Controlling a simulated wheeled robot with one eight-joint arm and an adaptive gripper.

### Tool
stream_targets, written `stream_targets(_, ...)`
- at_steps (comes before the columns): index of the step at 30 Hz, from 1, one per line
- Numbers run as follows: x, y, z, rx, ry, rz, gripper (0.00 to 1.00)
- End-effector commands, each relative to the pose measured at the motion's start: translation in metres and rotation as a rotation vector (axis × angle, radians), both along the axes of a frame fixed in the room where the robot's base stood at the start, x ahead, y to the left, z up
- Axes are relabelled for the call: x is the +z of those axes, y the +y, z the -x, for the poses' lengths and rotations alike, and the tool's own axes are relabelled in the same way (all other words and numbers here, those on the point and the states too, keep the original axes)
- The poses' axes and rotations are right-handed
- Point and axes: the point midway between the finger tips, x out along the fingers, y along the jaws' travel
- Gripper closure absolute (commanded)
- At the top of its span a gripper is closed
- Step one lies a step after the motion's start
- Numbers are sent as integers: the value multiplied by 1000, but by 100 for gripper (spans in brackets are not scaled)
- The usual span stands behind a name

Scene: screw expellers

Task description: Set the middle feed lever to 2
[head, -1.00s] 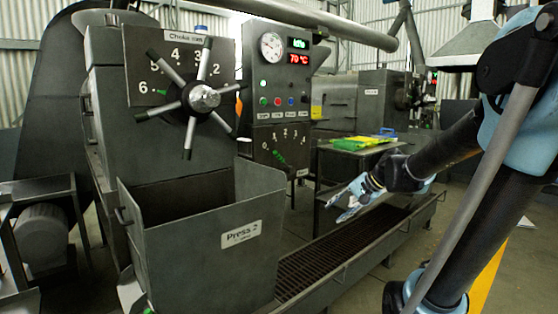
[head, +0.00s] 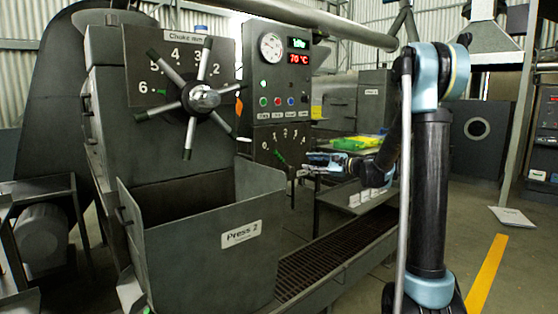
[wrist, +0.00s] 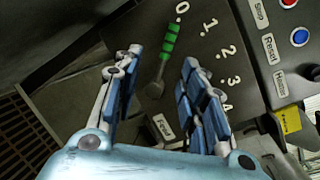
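The feed lever (head: 279,156) has a green grip and sits on the lower part of Press 2's control panel (head: 266,85). In the wrist view the lever (wrist: 169,43) points at 0 on a scale running 0 to 4, above a "Feed" label (wrist: 163,126). My gripper (head: 304,165) is beside the panel, just right of the lever in the head view. In the wrist view my gripper (wrist: 160,58) is open, its two blue-padded fingers spread either side of the lever. The lever shows between them; I cannot tell whether either finger touches it.
The spoked choke handwheel (head: 203,97) is left of the panel, above the Press 2 bin (head: 232,240). Panel buttons, including a red one (wrist: 288,3) and a blue one (wrist: 299,37), lie near the scale. A table with a yellow-green item (head: 352,143) stands behind my arm.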

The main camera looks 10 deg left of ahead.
Motion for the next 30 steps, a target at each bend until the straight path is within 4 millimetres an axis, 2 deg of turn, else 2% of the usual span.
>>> stream_targets(3,1,3,-13,-6,26,-54,62)
stream_targets(11,2,13,-23,-9,40,-80,62)
stream_targets(30,2,115,-63,-8,39,-78,62)
